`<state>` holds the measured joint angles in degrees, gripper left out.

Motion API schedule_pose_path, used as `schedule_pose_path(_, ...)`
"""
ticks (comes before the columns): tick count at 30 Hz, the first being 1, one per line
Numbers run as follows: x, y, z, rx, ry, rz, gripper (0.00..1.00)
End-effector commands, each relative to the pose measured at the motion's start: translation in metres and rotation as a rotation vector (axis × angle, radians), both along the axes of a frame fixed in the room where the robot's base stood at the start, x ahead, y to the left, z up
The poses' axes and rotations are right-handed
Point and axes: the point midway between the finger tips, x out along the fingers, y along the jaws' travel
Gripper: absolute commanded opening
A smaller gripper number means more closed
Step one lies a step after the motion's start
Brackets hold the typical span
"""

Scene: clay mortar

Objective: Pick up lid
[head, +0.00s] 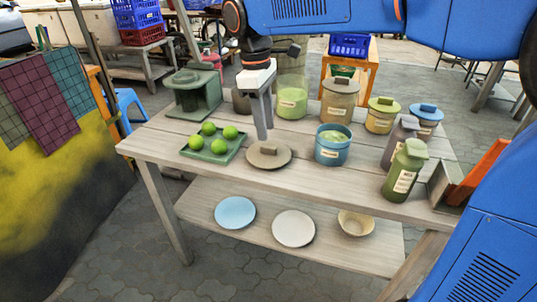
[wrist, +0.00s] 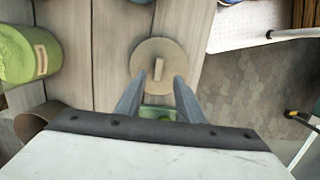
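A round tan-brown lid (head: 281,159) with a small block handle lies flat on the wooden table, near its front edge. In the wrist view the lid (wrist: 158,52) lies just beyond my fingertips, its handle centred between them. My gripper (head: 263,137) points down above the back side of the lid. In the wrist view my gripper (wrist: 157,79) has its two fingers apart with nothing held between them. Whether the fingers touch the lid cannot be told. A blue pot (head: 332,155) with no lid and green contents stands right of the lid.
A green tray (head: 225,158) with several green balls is left of the lid. Lidded jars, including a green bottle (head: 404,175) and a tan jar (head: 338,101), stand right and behind. A green press (head: 193,96) stands at back left. Plates and a bowl (head: 355,225) are on the lower shelf.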

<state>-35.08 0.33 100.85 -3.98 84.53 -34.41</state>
Motion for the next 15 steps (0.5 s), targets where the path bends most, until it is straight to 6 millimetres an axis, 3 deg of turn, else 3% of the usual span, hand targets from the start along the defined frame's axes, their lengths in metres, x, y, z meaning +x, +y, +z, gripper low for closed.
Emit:
schedule_pose_path(7, 0.000, -0.002, -0.015, -0.001, 0.001, 0.000, 0.34)
schedule_pose_path(15, 0.001, -0.006, -0.050, -0.001, 0.000, -0.001, 0.34)
